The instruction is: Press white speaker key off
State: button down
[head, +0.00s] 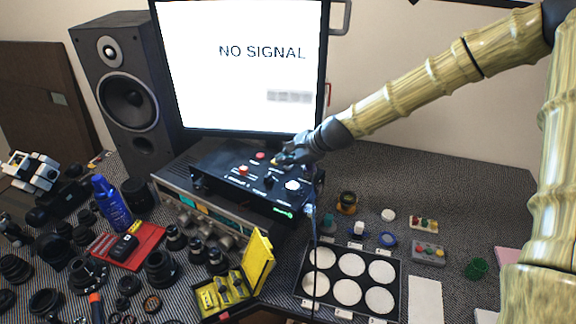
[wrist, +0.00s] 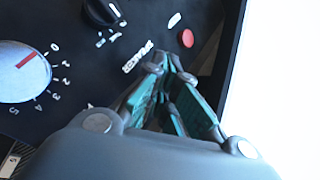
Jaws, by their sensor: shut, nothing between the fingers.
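The black control box (head: 225,182) stands below the monitor, on a silver unit. My gripper (head: 283,160) is over the back right part of its top. In the wrist view my gripper (wrist: 168,62) has its fingertips together and empty, right beside a white printed label (wrist: 137,57) that seems to read SPEAKERS. No white speaker key shows clearly; the fingers may hide it, and I cannot tell whether the tips touch the panel. A red button (wrist: 187,38) is just beyond the fingertips, with a small white mark (wrist: 174,20) above it.
A large white dial (wrist: 22,72) with a red pointer and a black knob (wrist: 102,12) are on the same panel. The monitor (head: 240,70) rises close behind the box. A speaker (head: 130,90) stands left. A tray of white discs (head: 300,290) lies in front right.

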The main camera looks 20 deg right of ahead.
aim_at(286, 168)
jog(key=shift+r, duration=0.15)
jog(key=shift+r+p, duration=0.3)
jog(key=shift+p, duration=0.1)
jog(key=shift+r, duration=0.1)
jog(key=shift+r+p, duration=2.35)
jog(key=shift+r, duration=0.55)
dwell(0.5)
